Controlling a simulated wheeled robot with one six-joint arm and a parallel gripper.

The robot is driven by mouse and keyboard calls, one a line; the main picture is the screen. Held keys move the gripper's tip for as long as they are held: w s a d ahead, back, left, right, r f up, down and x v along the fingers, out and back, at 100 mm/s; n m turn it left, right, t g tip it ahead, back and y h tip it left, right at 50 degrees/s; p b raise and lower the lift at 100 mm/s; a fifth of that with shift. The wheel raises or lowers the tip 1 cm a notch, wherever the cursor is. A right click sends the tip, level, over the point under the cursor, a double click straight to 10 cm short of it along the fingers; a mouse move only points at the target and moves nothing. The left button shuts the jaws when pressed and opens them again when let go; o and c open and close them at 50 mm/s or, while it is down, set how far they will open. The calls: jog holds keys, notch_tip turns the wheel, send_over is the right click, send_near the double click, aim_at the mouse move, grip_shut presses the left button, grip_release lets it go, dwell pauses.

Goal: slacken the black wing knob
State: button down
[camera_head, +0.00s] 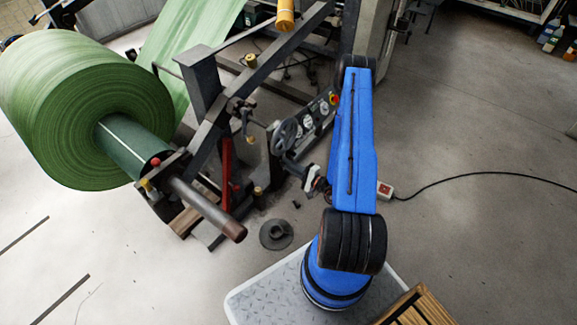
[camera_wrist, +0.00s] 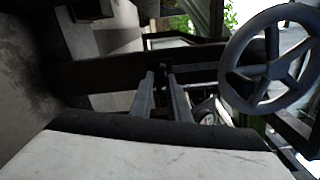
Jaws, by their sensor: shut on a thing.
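My gripper (camera_wrist: 163,78) shows in the wrist view as two grey fingers, with a narrow gap between them. The fingertips meet a small dark shape, the black wing knob (camera_wrist: 162,70), which barely stands out against the dark frame bar behind it. The gripper is shut on it. In the head view my gripper (camera_head: 290,163) is at the end of the blue arm, close to the machine frame below the grey handwheel (camera_head: 285,135). The knob cannot be made out there.
The handwheel (camera_wrist: 268,60) is close on the right in the wrist view. A green roll (camera_head: 80,105) on a shaft stands left in the head view.

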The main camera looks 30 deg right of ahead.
jog(key=shift+n, duration=0.6)
jog(key=c, duration=1.8)
grip_release()
jog(key=shift+o, duration=0.2)
